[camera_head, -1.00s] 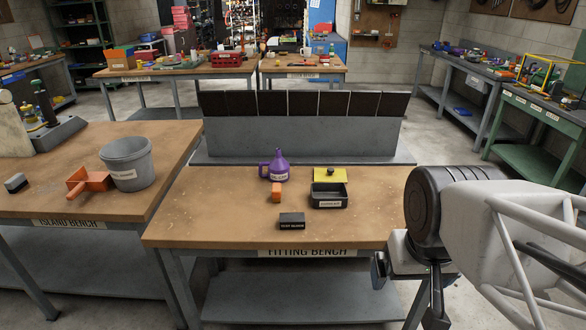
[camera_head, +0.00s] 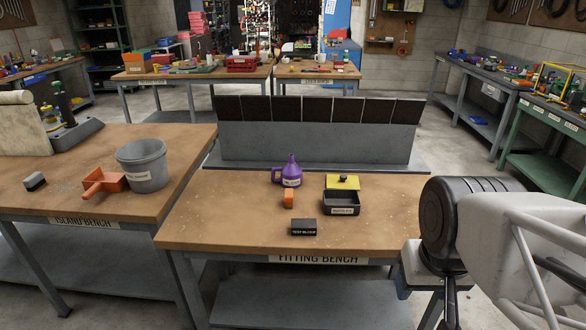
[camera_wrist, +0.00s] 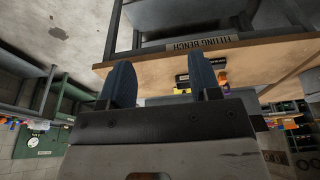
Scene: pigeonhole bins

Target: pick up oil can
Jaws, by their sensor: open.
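The purple oil can (camera_head: 288,172) stands upright on the fitting bench (camera_head: 230,215), toward its back edge. It has a wide body with a pale label, a handle on the left and a tapering spout on top. In the head view my arm is at the right, beyond the bench's right front corner, well away from the can.
Near the can are an orange block (camera_head: 288,199), a black tray (camera_head: 341,204) with a yellow piece (camera_head: 343,182) behind it, and a black test block (camera_head: 303,227). A grey pigeonhole rack (camera_head: 315,142) stands behind. A bucket (camera_head: 145,165) and orange scoop (camera_head: 103,182) sit on the island bench.

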